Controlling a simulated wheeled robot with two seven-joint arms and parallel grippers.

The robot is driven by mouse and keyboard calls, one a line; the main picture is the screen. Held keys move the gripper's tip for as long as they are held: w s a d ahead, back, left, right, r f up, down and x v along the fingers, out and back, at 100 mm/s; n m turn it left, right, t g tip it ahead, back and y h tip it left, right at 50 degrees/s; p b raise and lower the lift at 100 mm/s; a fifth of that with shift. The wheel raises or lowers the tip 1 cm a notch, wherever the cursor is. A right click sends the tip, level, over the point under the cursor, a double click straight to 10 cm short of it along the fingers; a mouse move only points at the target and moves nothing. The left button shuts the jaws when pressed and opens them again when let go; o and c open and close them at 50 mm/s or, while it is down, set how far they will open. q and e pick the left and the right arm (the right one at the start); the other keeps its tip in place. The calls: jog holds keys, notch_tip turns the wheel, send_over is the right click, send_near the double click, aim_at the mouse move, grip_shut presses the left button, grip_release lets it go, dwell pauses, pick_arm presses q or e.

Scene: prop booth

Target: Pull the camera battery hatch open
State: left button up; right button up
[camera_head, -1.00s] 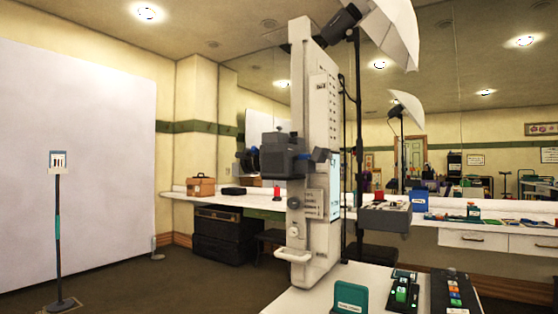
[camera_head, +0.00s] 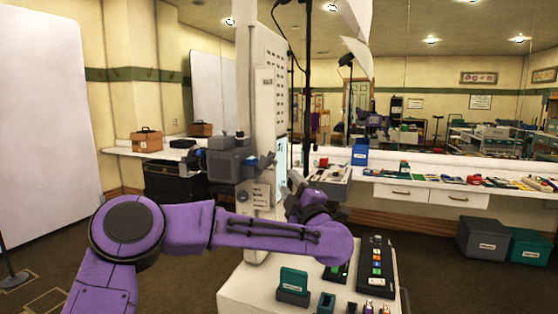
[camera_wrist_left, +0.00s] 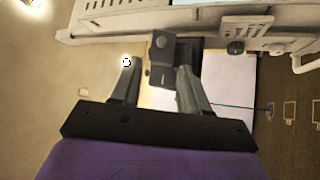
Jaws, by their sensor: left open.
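The dark grey camera (camera_head: 228,158) is mounted on the left side of a tall white column (camera_head: 262,110). Its battery hatch cannot be made out. My left arm crosses the head view from the left and bends back toward the column. My left gripper (camera_head: 294,183) is at the column's right side, small and partly hidden by its own wrist. In the left wrist view my left gripper (camera_wrist_left: 156,80) is open. A dark block, apparently the camera (camera_wrist_left: 162,60), shows beyond and between the fingers; contact cannot be told. My right gripper is not in view.
A white table (camera_head: 250,295) in front holds a green box (camera_head: 293,284) and a black button panel (camera_head: 376,262). A long counter (camera_head: 440,187) runs along the mirrored wall behind. A white board (camera_head: 45,130) stands at left. Floor at left is open.

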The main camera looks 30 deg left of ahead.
aim_at(269, 161)
pick_arm(q)
jog(key=p+x, duration=0.3)
jog(key=x, duration=0.6)
jog(key=shift+f, duration=0.2)
jog(key=shift+w, duration=0.1)
